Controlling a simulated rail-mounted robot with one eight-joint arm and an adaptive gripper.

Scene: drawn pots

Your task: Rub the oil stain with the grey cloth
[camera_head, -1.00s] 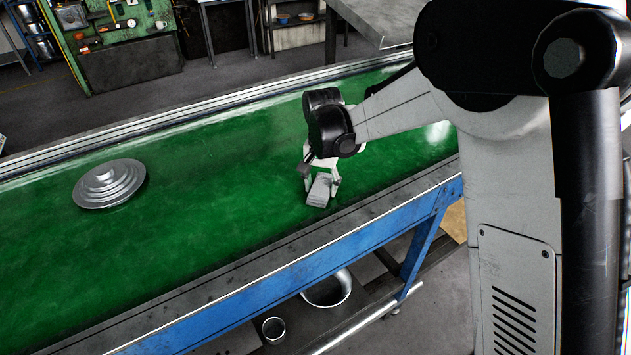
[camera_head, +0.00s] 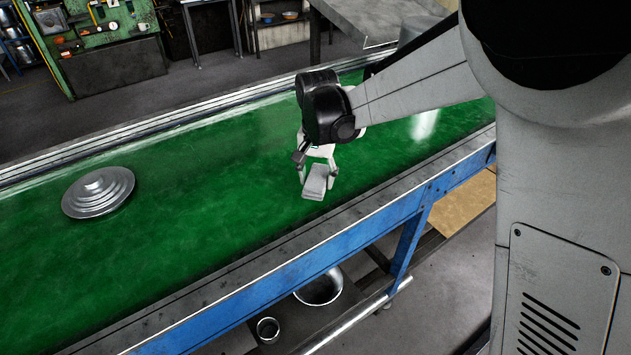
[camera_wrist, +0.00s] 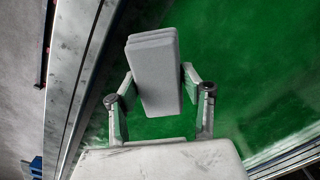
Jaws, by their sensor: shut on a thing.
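The grey cloth (camera_head: 316,181) is a folded, layered block. My gripper (camera_head: 317,176) is shut on it over the green surface, near the table's front edge. In the wrist view the cloth (camera_wrist: 155,72) sits between the two fingers of my gripper (camera_wrist: 160,90), its long side pointing away from the palm. I cannot tell whether the cloth touches the surface. No oil stain can be made out clearly; darker mottled patches show on the green table (camera_head: 200,190).
A stepped round metal stack (camera_head: 98,192) lies on the table at the left. A raised metal rail (camera_head: 190,118) runs along the back edge. A blue beam (camera_head: 300,270) runs along the front, with metal pots (camera_head: 320,290) below. Much of the green surface is clear.

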